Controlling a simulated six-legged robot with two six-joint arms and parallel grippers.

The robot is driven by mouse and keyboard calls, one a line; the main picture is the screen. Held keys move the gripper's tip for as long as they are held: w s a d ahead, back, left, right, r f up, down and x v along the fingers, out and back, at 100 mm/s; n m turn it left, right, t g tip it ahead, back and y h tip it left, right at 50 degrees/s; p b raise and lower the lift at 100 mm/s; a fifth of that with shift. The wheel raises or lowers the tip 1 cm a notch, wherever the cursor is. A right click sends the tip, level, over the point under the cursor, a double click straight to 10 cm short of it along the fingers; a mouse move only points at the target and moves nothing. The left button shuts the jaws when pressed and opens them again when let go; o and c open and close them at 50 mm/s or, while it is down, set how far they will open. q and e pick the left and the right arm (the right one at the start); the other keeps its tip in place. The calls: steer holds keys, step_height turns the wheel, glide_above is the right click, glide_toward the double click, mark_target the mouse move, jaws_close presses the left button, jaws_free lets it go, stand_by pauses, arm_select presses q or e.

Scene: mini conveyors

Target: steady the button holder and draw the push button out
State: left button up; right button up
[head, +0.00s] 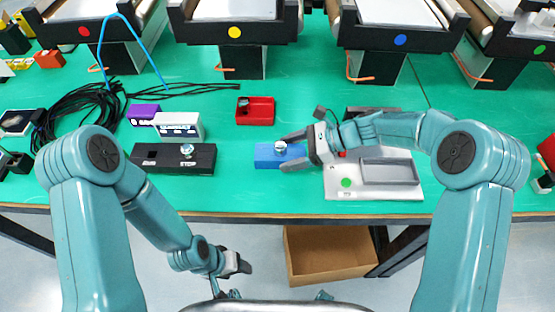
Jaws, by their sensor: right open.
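A blue block (265,157), which looks like the button holder, lies on the green table near its front middle. A round silver-white push button (281,147) shows at its top. My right gripper (287,152) is open, coming from the right, with one finger at the far side and one at the near side of the block's right part. I cannot tell whether the fingers touch it. My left gripper (236,264) hangs low in front of the table edge, away from the block; its jaw opening is not clear.
A black box (150,157) with a silver knob stands to the left. A grey tray plate (375,193) lies right, under my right arm. A red bin (255,116) is behind the block. Black cables (85,108) lie back left. A cardboard box (330,254) is below the table.

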steer(key=shift+x, duration=0.95)
steer(key=c, duration=0.6)
steer(key=shift+o, duration=0.2)
steer(key=shift+f, duration=0.15)
